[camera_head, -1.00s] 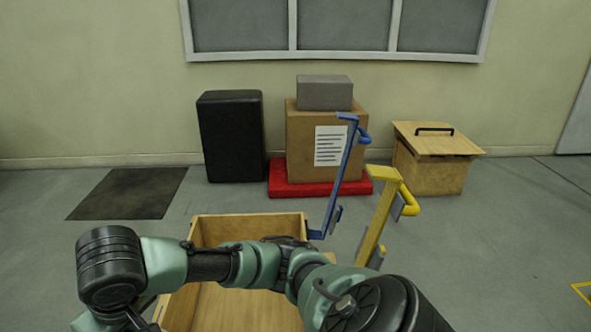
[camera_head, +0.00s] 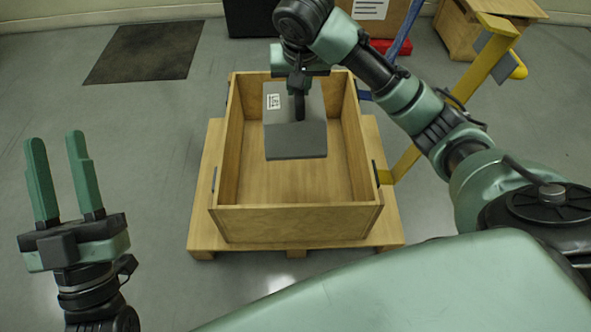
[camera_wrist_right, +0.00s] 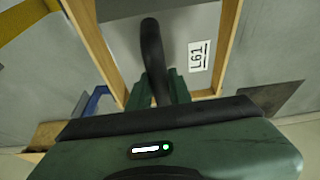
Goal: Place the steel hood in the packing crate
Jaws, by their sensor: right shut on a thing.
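The steel hood (camera_head: 296,140) is a grey box with a white label and a black handle on top. My right gripper (camera_head: 299,84) is shut on that handle, and its green fingers (camera_wrist_right: 162,88) show on the handle in the right wrist view. The hood is over the rear half of the wooden packing crate (camera_head: 295,220), between its side walls. I cannot tell whether it hangs or touches the crate floor. The label also shows in the right wrist view on the hood (camera_wrist_right: 198,56). My left gripper (camera_head: 56,145) is open and empty, left of the crate.
The crate stands on a wooden pallet (camera_head: 205,195). A yellow upright frame (camera_head: 485,60) and a blue one (camera_head: 400,42) stand to its right. A dark mat (camera_head: 145,52) lies behind left. The floor between left gripper and crate is clear.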

